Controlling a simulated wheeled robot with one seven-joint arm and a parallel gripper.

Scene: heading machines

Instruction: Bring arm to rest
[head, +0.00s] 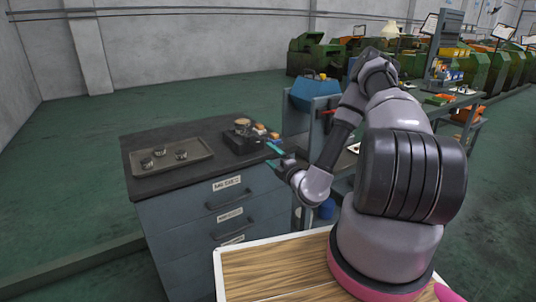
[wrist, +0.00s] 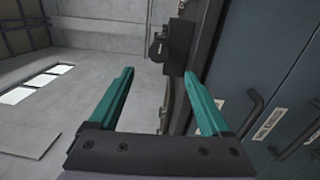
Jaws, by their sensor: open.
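My arm (head: 385,165) is bent over to the left from its base, with the elbow raised and the forearm coming down. My gripper (head: 275,152) is beside the front right corner of the dark cabinet top. In the wrist view my gripper (wrist: 158,74) shows two teal fingers spread wide apart, with nothing between them. The wrist view is tilted, and the drawer fronts (wrist: 275,105) run down its right side.
The grey drawer cabinet (head: 225,215) carries a tray (head: 190,165) with several small dark round parts. A dark block (head: 242,138) with small items stands near its right end. A workbench (head: 445,110) and green machines (head: 313,55) stand behind. Floor at left is free.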

